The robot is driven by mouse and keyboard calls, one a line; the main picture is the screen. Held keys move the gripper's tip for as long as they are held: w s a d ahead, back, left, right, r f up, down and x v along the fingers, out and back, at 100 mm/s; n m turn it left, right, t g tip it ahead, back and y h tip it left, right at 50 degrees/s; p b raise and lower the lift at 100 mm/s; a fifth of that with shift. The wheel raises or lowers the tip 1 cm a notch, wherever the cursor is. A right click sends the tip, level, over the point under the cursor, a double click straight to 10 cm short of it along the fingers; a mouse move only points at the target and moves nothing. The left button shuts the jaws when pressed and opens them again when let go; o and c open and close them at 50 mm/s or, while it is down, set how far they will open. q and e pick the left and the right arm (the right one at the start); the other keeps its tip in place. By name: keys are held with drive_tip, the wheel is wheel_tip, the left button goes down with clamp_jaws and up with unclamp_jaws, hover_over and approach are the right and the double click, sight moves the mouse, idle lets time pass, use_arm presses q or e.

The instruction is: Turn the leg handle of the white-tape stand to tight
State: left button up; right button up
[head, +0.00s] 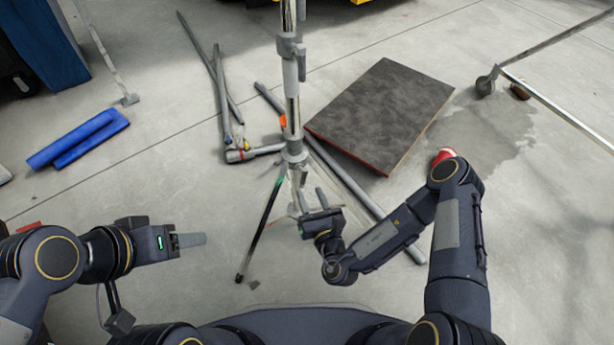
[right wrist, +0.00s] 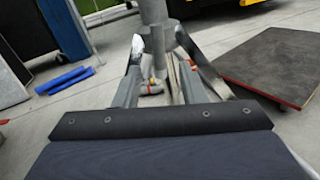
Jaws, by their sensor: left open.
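A chrome stand (head: 291,90) rises upright in the middle of the head view, with a collar and spread legs at its base. A dark leg with a green mark (head: 279,182) reaches toward the lower left. I cannot make out white tape or clearly pick out the leg handle. My right gripper (head: 311,198) is low beside the stand's base, its fingers apart. In the right wrist view the open fingers (right wrist: 158,92) point at the lower stand, whose grey post (right wrist: 153,12) shows between and beyond them; contact is unclear. My left gripper (head: 190,240) is open, empty and away at the left.
Grey poles (head: 222,90) lie on the floor behind the stand. A dark square board (head: 380,112) lies behind right. Blue rolls (head: 80,140) lie at the left, and a metal frame with a caster (head: 486,85) stands at the right.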

sight(304, 181)
drive_tip(key=b+x, duration=0.2)
drive_tip(key=x, duration=0.3)
drive_tip(key=shift+w+a, duration=0.1)
drive_tip(key=shift+w, duration=0.1)
drive_tip(key=shift+w+a, duration=0.2)
drive_tip(key=shift+w, duration=0.4)
drive_tip(key=shift+r, duration=0.1)
clamp_jaws()
